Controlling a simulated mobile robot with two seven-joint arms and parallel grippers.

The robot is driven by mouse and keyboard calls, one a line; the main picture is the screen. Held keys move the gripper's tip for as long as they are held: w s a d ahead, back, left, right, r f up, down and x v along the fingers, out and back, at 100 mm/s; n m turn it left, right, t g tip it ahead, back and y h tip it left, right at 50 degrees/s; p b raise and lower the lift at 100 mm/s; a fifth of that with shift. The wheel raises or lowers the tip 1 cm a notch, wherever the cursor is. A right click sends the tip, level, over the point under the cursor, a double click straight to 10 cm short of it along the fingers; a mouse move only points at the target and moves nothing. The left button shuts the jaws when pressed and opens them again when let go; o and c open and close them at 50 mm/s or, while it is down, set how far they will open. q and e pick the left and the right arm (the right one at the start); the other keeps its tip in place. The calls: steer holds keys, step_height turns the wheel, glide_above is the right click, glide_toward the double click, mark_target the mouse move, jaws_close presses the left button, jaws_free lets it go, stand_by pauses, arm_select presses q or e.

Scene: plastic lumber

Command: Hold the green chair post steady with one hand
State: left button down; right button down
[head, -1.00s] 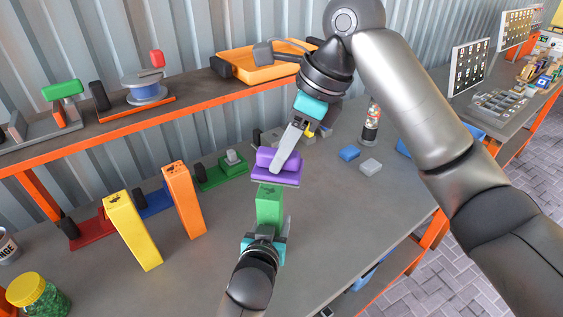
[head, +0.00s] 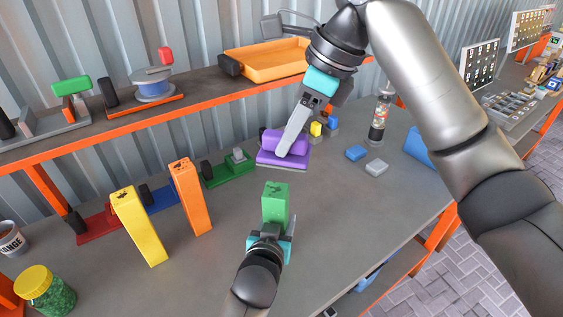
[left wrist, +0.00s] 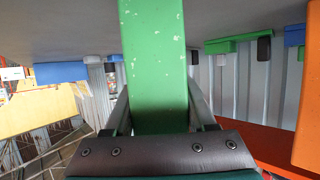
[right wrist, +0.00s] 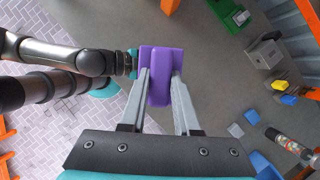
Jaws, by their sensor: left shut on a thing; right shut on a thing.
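The green chair post (head: 275,204) stands upright on the bench near the middle of the head view, with dark marks on its top end. My left gripper (head: 268,240) is shut on its lower part from the near side. The left wrist view shows the green post (left wrist: 153,60) between the two fingers. My right gripper (head: 288,145) is shut on a purple block with a flat base (head: 283,160), beyond the post and apart from it. The right wrist view shows the purple block (right wrist: 160,75) between the fingertips. Whether it touches the bench is unclear.
A yellow post (head: 138,228) and an orange post (head: 190,198) stand to the left. Red (head: 98,226), blue (head: 160,198) and dark green (head: 228,174) blocks line the back. A jar (head: 45,292) is at front left. The bench right of the post is clear.

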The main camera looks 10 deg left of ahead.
steer(key=shift+w+d+f, duration=0.1)
steer(key=shift+w+d, duration=0.1)
steer(key=shift+f, duration=3.8)
steer(key=shift+a+f, duration=0.25)
steer(key=shift+a, duration=1.75)
steer(key=shift+d, duration=1.95)
steer(key=shift+r, duration=4.1)
arm_select(q)
steer(key=shift+c, duration=0.7)
jaws_free()
